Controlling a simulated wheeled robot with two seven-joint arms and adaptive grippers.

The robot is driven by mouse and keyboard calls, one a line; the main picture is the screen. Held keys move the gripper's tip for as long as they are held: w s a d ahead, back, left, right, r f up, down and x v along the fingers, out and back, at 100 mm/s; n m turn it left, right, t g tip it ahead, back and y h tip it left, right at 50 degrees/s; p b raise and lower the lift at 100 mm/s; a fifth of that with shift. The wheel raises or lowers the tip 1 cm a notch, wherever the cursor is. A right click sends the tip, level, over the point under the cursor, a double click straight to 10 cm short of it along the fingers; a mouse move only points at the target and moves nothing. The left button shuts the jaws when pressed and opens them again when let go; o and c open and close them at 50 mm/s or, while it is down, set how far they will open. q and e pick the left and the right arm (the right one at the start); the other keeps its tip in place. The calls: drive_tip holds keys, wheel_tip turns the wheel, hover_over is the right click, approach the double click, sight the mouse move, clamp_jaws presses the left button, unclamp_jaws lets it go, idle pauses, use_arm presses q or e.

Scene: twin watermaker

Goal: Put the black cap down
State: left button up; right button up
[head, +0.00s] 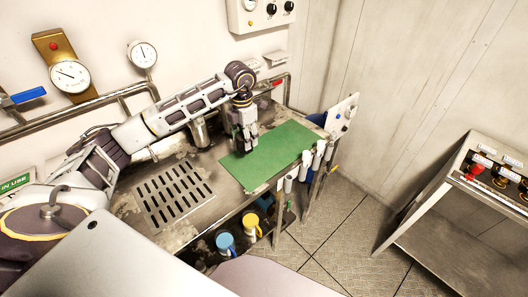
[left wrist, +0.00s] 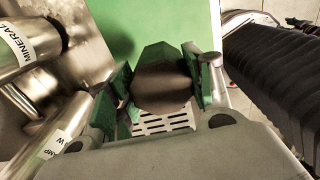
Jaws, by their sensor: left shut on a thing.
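My left gripper (head: 244,147) is over the left back part of the green mat (head: 285,152) on the metal bench. In the left wrist view, my left gripper (left wrist: 160,88) is shut on the black cap (left wrist: 166,82), a dark, many-sided piece between its two fingers. The green mat (left wrist: 160,18) shows behind the cap. I cannot tell whether the cap touches the mat or is held just above it. My right gripper is not in view.
Metal cylinders, one labelled MINERAL (left wrist: 22,42), stand close beside the gripper. A slotted drain plate (head: 172,193) lies left of the mat. White handles (head: 304,165) line the bench's front edge. The mat's right part is clear.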

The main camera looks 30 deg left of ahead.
use_arm(q)
wheel_tip(320, 180, down, 6)
drive_tip(key=shift+r+p, duration=0.1)
drive_tip(key=shift+p, duration=0.35)
drive_tip(key=shift+f+p, duration=0.3)
drive_tip(key=shift+f, duration=1.6)
drive_tip(key=shift+f, duration=0.15)
drive_tip(key=o, duration=1)
drive_tip(key=shift+c, duration=0.2)
